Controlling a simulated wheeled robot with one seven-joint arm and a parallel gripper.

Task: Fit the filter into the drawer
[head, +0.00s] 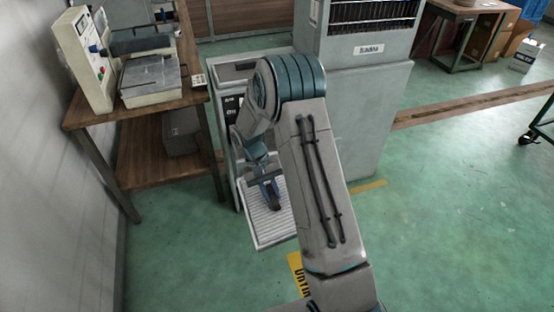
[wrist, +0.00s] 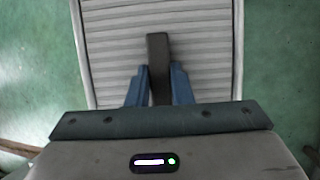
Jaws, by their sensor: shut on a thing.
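The filter (head: 260,228) is a pale ribbed panel with a grey frame, sloping out low at the front of a grey cabinet (head: 233,130). In the wrist view the filter (wrist: 205,45) fills the upper middle, its ribs running across. A dark upright bar (wrist: 157,45), seemingly its handle, stands over the ribs. My gripper (wrist: 158,72) has its blue fingers shut on this bar; in the head view my gripper (head: 272,196) is above the panel. I cannot tell whether the grey edge around the ribs is the filter's own frame or the drawer. My arm hides the panel's right side.
A wooden bench (head: 130,108) with an instrument (head: 150,75) stands at the left. A tall grey cabinet (head: 375,110) with a dark grille stands behind my arm. Green floor (head: 450,220) is clear at the right; a yellow marking (head: 297,268) lies in front.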

